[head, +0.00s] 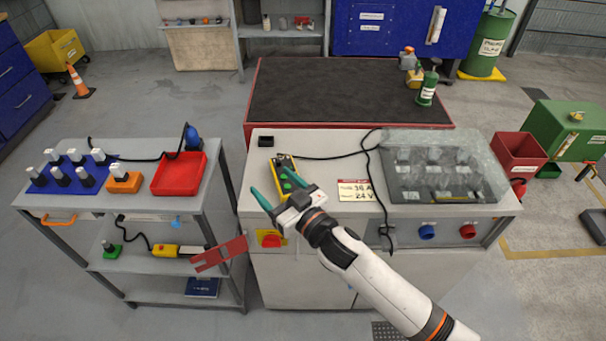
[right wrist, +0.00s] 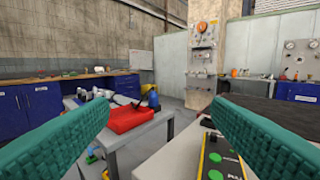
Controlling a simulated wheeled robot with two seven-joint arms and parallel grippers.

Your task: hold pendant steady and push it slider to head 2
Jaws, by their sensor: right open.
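The pendant (head: 290,181) is a yellow and black box with green buttons, lying near the left end of the pale bench top (head: 330,205). My right gripper (head: 263,175) is open, its two teal fingers spread just left of and over the pendant's near part. I cannot tell whether a finger touches it. In the right wrist view the gripper (right wrist: 160,104) has nothing between its fingertips, and the pendant (right wrist: 217,158) shows at lower right, partly behind the right finger. The slider and its head marks are too small to make out. My left gripper is out of view.
A black cable (head: 335,157) runs over the bench from the pendant. A card reading 16 A, 24 V (head: 356,190) lies right of it. A film-covered dark tray (head: 440,195) fills the right end. A cart with a red tray (head: 180,186) stands left, across a gap.

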